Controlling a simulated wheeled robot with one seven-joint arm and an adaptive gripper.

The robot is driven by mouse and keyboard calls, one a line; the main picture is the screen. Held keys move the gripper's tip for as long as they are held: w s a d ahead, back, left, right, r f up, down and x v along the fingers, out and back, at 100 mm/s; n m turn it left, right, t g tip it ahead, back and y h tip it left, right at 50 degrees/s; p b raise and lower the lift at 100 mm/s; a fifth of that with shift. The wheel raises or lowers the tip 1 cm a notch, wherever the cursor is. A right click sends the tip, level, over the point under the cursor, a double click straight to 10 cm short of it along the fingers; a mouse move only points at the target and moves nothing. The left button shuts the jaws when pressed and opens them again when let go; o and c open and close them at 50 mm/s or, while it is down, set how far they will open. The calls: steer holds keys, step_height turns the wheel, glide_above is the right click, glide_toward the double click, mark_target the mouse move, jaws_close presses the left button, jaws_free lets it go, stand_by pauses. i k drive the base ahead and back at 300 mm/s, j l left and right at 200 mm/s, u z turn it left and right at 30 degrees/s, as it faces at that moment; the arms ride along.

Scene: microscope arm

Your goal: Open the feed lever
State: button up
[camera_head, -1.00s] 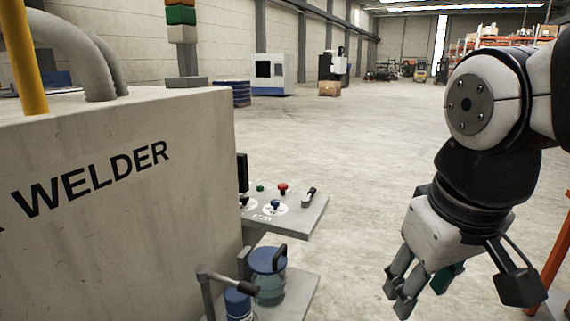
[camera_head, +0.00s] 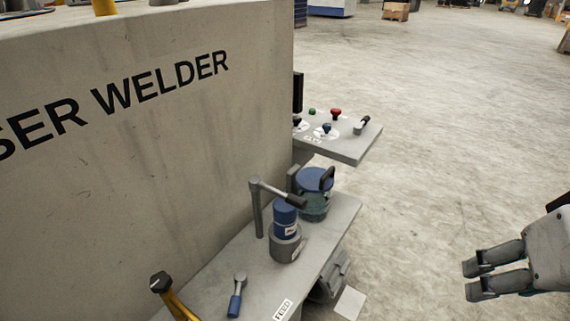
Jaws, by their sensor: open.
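The lower shelf (camera_head: 232,279) beside the welder carries several levers. A small blue-handled lever (camera_head: 237,297) stands near a white label (camera_head: 283,309) that seems to begin with "F"; the rest is hard to read. A yellow lever with a dark knob (camera_head: 174,297) is at the bottom left, partly cut off. A grey post lever with a dark grip (camera_head: 275,194) rises beside a blue canister. I cannot tell for sure which is the feed lever. My gripper (camera_head: 471,280) is at the right edge, open and empty, its fingers pointing left, well apart from the shelf.
The large laser welder housing (camera_head: 150,160) fills the left. A panel (camera_head: 340,146) with buttons and a small lever (camera_head: 361,125) juts out above the shelf. A blue canister (camera_head: 286,220) and a lidded jar (camera_head: 314,197) stand on the shelf. Open floor lies to the right.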

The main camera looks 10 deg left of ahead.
mark_target(240, 276)
steer(key=u, duration=0.9)
steer(key=k+u, duration=0.1)
steer(key=u, duration=0.15)
steer(key=k+l+u, duration=0.1)
steer(key=k+l, duration=0.15)
